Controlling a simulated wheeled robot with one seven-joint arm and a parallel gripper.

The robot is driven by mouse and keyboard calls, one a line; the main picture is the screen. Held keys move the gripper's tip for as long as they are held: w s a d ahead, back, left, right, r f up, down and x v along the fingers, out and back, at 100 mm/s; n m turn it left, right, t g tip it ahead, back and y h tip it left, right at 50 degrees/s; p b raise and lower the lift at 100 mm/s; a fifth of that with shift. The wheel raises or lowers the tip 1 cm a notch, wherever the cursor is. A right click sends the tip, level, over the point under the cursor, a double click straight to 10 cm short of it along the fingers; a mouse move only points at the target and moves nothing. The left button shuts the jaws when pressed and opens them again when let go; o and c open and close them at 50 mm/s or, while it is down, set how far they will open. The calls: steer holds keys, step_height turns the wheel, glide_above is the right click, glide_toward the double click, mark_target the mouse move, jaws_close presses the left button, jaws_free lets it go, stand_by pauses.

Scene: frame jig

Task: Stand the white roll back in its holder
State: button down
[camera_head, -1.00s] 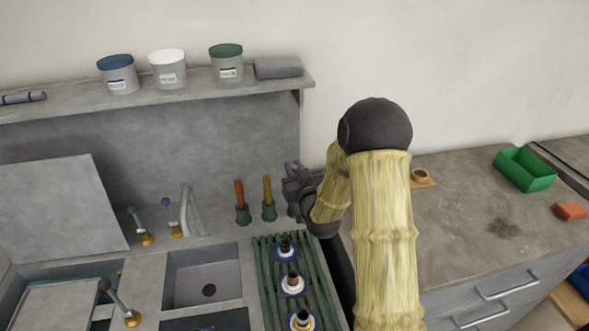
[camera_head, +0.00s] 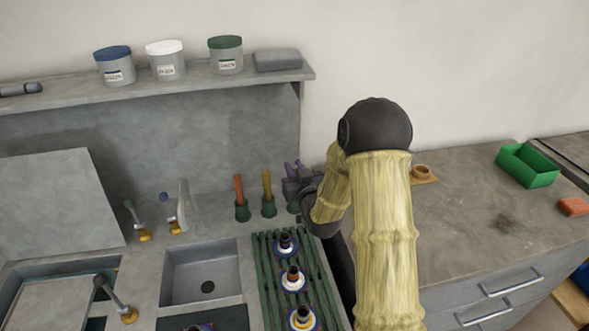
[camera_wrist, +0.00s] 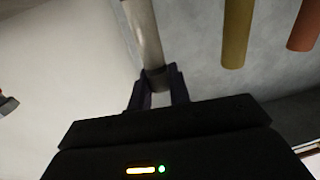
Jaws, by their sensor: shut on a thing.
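My gripper (camera_head: 293,172) is at the back of the counter, to the right of the upright rolls. In the wrist view its purple fingers (camera_wrist: 157,88) are shut on one end of the pale white roll (camera_wrist: 146,32), which runs out of the top of the picture. In the head view I cannot make out the white roll. A green holder (camera_head: 293,208) stands just below my gripper, partly hidden by my arm. The orange roll (camera_head: 239,188) and yellow roll (camera_head: 267,185) stand upright in similar green holders to its left.
A slatted green rack (camera_head: 265,265) with several dark-topped pieces lies in front of the holders. A sink (camera_head: 200,275) with taps is to its left. A shelf (camera_head: 200,85) with jars runs above. The right counter (camera_head: 470,220) is mostly clear.

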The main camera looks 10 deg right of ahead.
steer(key=shift+f+b, duration=0.45)
steer(key=shift+f, duration=0.1)
steer(key=c, duration=1.2)
jaws_free()
steer(key=shift+c, duration=0.2)
steer(key=shift+s, duration=0.1)
steer(key=s+d+p, duration=0.1)
steer(key=s, duration=0.7)
steer(key=shift+s+r, duration=0.2)
steer(key=shift+s, duration=0.2)
steer(key=shift+s+p, duration=0.1)
steer(key=shift+p, duration=0.4)
